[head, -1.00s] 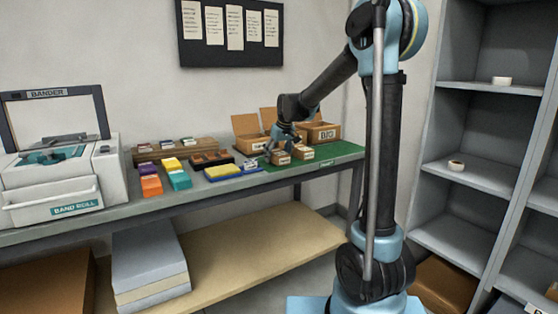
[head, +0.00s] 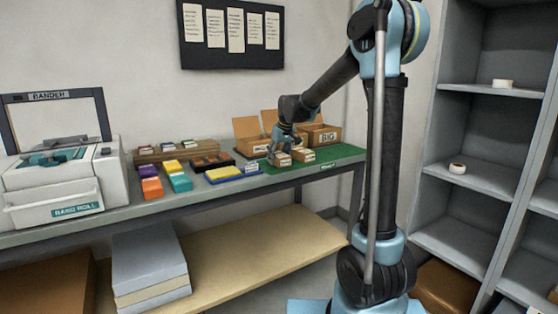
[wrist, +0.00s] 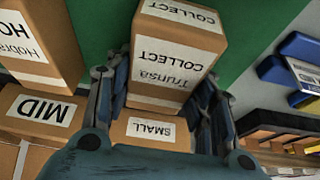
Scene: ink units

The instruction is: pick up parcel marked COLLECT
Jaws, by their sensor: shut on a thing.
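The parcel marked COLLECT (wrist: 172,50) is a brown box with white labels. In the wrist view it stands between the two fingers of my gripper (wrist: 158,88), which is shut on it. In the head view my gripper (head: 283,149) reaches down over this parcel (head: 281,160) on the green mat (head: 340,155). I cannot tell whether the parcel touches the mat. A second brown parcel (wrist: 40,45) stands beside it, its label partly cut off and starting with HO; it also shows in the head view (head: 302,154).
Open cartons marked SMALL (wrist: 150,128), MID (wrist: 45,108) and BIG (head: 320,136) stand behind the parcels. Blue and yellow trays (head: 233,172) and coloured packs (head: 180,183) lie left of the mat. The bander (head: 60,185) is at the far left; grey shelves (head: 470,180) stand at right.

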